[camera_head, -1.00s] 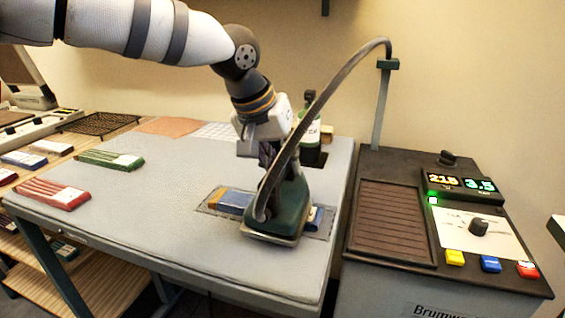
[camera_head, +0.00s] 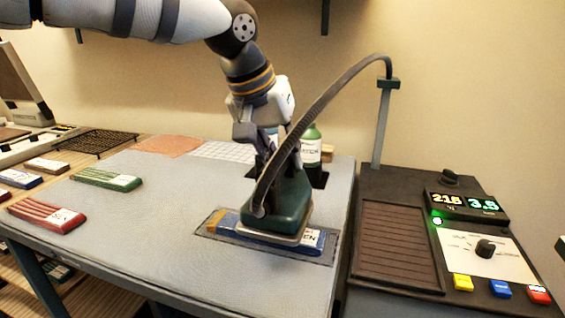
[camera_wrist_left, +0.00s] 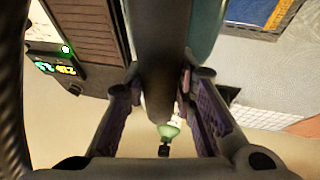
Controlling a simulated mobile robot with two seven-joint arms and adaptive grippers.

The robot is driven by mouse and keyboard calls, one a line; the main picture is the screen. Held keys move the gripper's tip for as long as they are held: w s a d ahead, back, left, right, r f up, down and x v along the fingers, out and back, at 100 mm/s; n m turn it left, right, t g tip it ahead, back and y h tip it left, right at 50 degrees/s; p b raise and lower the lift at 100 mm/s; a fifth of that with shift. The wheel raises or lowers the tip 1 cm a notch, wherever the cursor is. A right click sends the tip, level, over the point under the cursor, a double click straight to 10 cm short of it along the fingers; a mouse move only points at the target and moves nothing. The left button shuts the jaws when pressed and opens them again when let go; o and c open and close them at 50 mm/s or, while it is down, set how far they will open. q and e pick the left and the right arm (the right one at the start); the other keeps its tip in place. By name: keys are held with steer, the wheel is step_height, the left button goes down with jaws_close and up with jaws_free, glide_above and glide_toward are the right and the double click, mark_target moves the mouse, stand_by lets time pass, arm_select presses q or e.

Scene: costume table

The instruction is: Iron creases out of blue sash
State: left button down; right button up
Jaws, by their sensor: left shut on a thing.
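The blue sash (camera_head: 312,243) lies folded flat in a dark outlined patch on the grey ironing table (camera_head: 150,235). Its left end has a yellow-orange part, and a white label with letters shows at its right. The green iron (camera_head: 291,203) stands over the sash's middle and hides that part. I cannot tell whether its soleplate touches the cloth. My left gripper (camera_head: 268,150) is shut on the iron's handle, which also shows dark between the fingers in the left wrist view (camera_wrist_left: 160,75). The sash (camera_wrist_left: 250,10) shows at that view's top right. My right gripper is not in view.
A hose runs from the iron to a post on the control station (camera_head: 395,235), whose display reads about 215 and 3.5. A green bottle (camera_head: 312,148) stands behind the iron. Red (camera_head: 45,212) and green (camera_head: 105,179) folded sashes lie at the left. The table's middle is clear.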

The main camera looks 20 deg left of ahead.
arm_select(q)
steer(key=shift+r, duration=1.3)
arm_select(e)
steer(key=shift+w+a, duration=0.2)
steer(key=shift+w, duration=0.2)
arm_select(q)
steer(key=shift+d+r, duration=0.1)
steer(key=shift+d, duration=0.05)
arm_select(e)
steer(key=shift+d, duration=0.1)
